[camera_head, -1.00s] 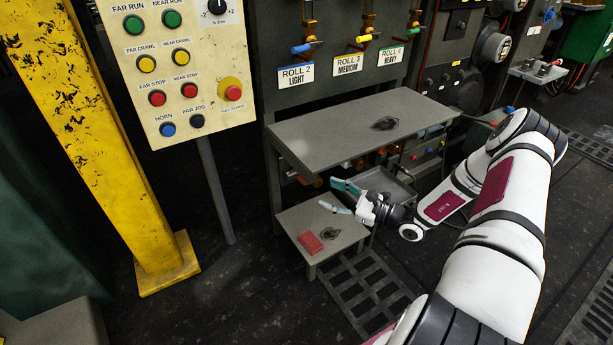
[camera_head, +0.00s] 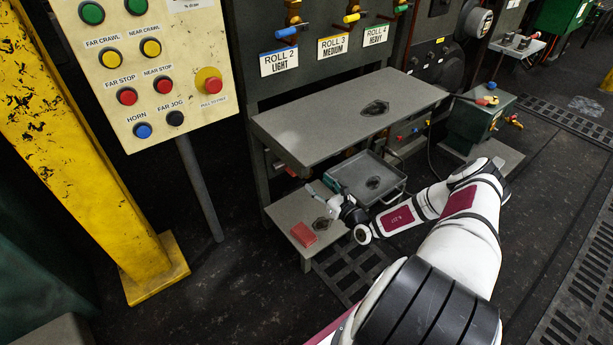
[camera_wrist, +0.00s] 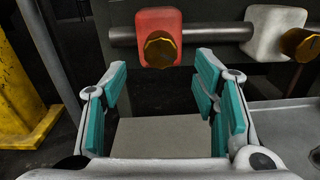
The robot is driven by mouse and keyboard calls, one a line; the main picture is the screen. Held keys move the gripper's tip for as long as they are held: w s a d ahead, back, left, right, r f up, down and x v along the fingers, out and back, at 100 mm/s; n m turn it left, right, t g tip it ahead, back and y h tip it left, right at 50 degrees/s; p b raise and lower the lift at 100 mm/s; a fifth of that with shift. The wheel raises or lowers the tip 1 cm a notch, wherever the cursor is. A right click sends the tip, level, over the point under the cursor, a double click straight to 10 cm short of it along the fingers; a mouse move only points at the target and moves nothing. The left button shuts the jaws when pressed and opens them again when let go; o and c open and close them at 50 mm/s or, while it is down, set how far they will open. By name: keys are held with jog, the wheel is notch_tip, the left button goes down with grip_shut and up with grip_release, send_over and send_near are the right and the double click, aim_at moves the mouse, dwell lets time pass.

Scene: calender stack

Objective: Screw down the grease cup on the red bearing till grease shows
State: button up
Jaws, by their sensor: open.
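In the wrist view the red bearing (camera_wrist: 158,22) sits on a grey horizontal shaft. A brass grease cup (camera_wrist: 161,50) is on its front. My gripper (camera_wrist: 162,76) is open and empty, its teal-padded fingers spread left and right below the cup and not touching it. Whether grease shows is not clear. In the head view my gripper (camera_head: 325,194) is low, by the small grey stand, under the front edge of the bench; the grease cup is too small to make out there.
A white bearing (camera_wrist: 275,28) with its own brass cup (camera_wrist: 300,44) is to the right on the shaft. The grey bench (camera_head: 320,125) overhangs; a grey tray (camera_head: 362,163) is right of my gripper.

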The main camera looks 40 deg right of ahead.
aim_at(309, 174)
jog(key=w+b, duration=0.2)
jog(key=w, duration=0.5)
jog(key=shift+w, duration=0.2)
jog(key=c, duration=1.2)
